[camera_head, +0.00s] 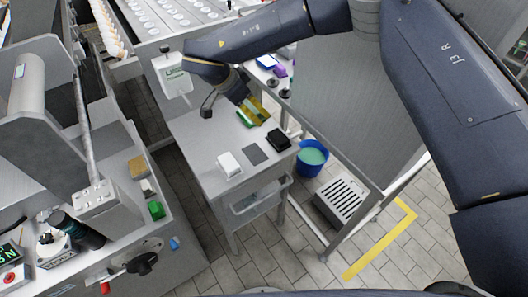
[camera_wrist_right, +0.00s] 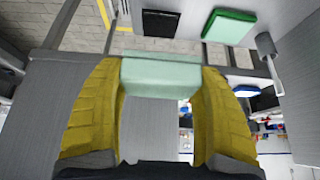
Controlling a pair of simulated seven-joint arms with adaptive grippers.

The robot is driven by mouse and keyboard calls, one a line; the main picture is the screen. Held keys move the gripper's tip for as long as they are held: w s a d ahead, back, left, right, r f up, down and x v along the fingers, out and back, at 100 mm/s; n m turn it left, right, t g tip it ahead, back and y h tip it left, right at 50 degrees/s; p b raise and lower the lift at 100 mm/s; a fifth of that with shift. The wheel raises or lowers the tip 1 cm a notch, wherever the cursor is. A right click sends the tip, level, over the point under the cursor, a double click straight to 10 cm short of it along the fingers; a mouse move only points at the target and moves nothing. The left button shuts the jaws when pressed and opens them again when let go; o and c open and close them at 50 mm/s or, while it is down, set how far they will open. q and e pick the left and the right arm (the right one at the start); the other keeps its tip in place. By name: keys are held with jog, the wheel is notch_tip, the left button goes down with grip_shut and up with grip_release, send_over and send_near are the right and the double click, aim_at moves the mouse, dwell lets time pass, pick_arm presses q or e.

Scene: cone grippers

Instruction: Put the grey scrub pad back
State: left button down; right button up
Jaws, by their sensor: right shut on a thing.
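My right gripper (camera_head: 256,108) has yellow ribbed fingers and hangs over the far part of the small grey table (camera_head: 205,137). In the right wrist view my right gripper (camera_wrist_right: 160,105) is shut on a pale grey-green block (camera_wrist_right: 160,75), held between both fingers. I cannot tell whether this block is the grey scrub pad. A flat dark-grey square (camera_head: 254,154) is on the table, between a white block (camera_head: 230,164) and a black block (camera_head: 278,140); I cannot tell if it is a pad or a mark. A bright green edge (camera_head: 243,119) shows beside the fingers. My left gripper is out of view.
A blue bucket (camera_head: 312,160) with pale green contents stands on the floor right of the table. A grey slatted crate (camera_head: 342,198) is nearby. A dark bracket (camera_head: 208,103) stands at the table's back. A machine with a green block (camera_head: 156,210) is at left.

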aim_at(258, 152)
notch_tip(258, 152, down, 19)
jog(key=shift+f, duration=0.15)
dwell(0.6)
jog(key=shift+f, duration=0.1)
jog(key=o, duration=1)
jog(key=shift+f, duration=0.1)
jog(key=shift+o, duration=0.2)
jog(key=v, duration=1.2)
jog(key=shift+r, duration=0.2)
